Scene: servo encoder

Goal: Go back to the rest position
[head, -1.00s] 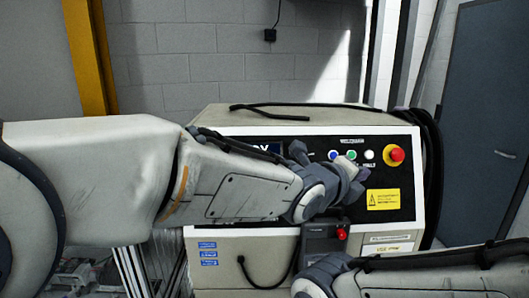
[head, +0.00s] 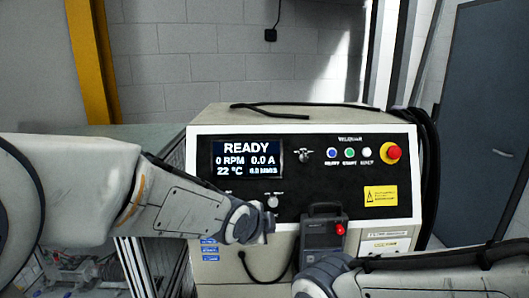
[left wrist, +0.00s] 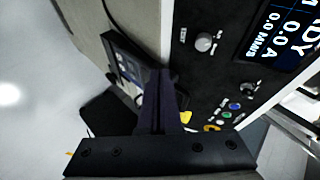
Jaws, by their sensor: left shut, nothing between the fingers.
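My left gripper (head: 262,228) is in front of the lower left of the control cabinet's black panel (head: 310,175), below the lit display (head: 248,158). In the left wrist view the gripper's dark fingers (left wrist: 158,105) are together with nothing between them. The display reads READY, 0 RPM, 0.0 A and 22 °C. My right forearm (head: 420,275) lies across the lower right of the head view; its gripper is not visible.
The panel has a red emergency stop knob (head: 391,153), a row of small buttons (head: 349,153) and a yellow label (head: 381,196). A handheld unit (head: 322,235) hangs on the front. Black cable coils at the cabinet's right side. A blue-grey door (head: 488,130) stands at right.

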